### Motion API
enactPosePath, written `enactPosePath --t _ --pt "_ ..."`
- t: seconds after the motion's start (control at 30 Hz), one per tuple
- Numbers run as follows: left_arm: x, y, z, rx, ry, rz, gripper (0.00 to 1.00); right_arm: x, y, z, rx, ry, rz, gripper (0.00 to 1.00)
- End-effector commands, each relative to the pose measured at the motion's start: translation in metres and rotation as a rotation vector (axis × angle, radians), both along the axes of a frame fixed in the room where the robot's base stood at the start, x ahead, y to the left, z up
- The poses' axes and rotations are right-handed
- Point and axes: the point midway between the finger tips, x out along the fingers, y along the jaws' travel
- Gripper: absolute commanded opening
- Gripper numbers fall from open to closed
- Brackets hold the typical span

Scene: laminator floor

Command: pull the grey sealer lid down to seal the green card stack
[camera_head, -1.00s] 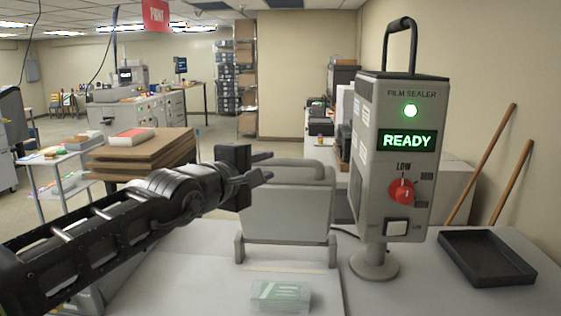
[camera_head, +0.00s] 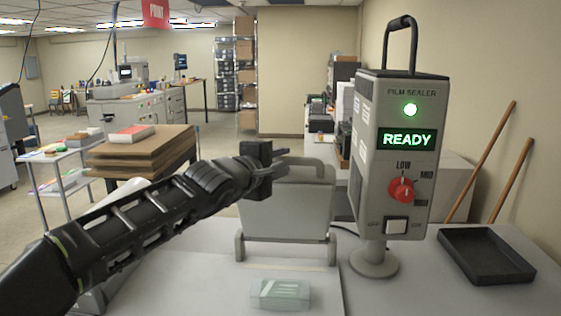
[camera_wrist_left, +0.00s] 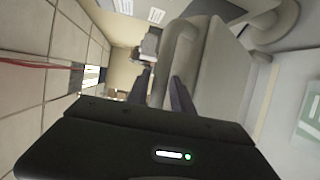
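The grey sealer lid (camera_head: 290,208) stands raised and nearly upright behind the press bed, with a bar handle (camera_head: 318,165) along its top. The green card stack (camera_head: 280,294) lies flat in front of it, uncovered. My left gripper (camera_head: 286,163) is at the left end of the handle, its fingers apart. In the left wrist view the handle (camera_wrist_left: 178,50) lies just ahead of and partly between the open fingertips (camera_wrist_left: 161,76); I cannot tell whether they touch it. My right gripper is not in view.
The film sealer control box (camera_head: 400,150) stands right of the lid, showing READY with a green lamp. A black tray (camera_head: 487,256) lies at the far right. Stacked brown boards (camera_head: 140,152) stand behind my left arm. The table around the card stack is clear.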

Motion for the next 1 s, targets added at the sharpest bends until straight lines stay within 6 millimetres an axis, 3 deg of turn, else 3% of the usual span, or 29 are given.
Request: enactPosePath --t 0.37,1.0 --pt "-0.0002 0.0001 -0.0002 0.000 0.000 0.000 0.01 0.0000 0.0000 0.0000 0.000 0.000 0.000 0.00" --pt "-0.0002 0.0000 -0.0007 -0.001 0.001 0.000 0.00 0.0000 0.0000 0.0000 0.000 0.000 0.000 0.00"
